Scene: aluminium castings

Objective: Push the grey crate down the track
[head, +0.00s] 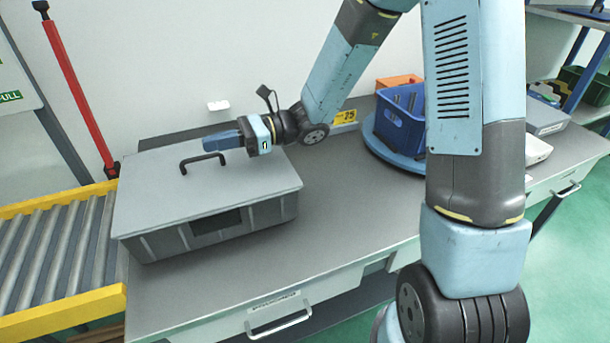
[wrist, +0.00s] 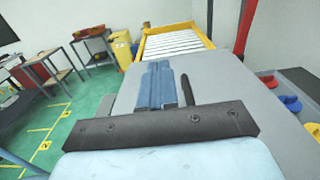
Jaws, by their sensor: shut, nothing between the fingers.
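The grey crate (head: 222,218) sits upright at the left end of the grey bench, with a flat lid and a black handle (head: 202,161) on top. Its left side is close to the roller track (head: 60,250), which has yellow side rails. My gripper (head: 212,141) is shut and empty, pointing left just above or at the back part of the lid, behind the handle. I cannot tell whether it touches the lid. In the wrist view my shut fingers (wrist: 157,86) point over the lid toward the track (wrist: 176,40).
A blue bin (head: 400,122) stands on a round blue turntable (head: 385,152) to the right. A red post (head: 75,85) rises behind the track. The bench top (head: 350,215) between crate and turntable is clear. In the wrist view, small coloured bins (wrist: 290,103) lie at the right.

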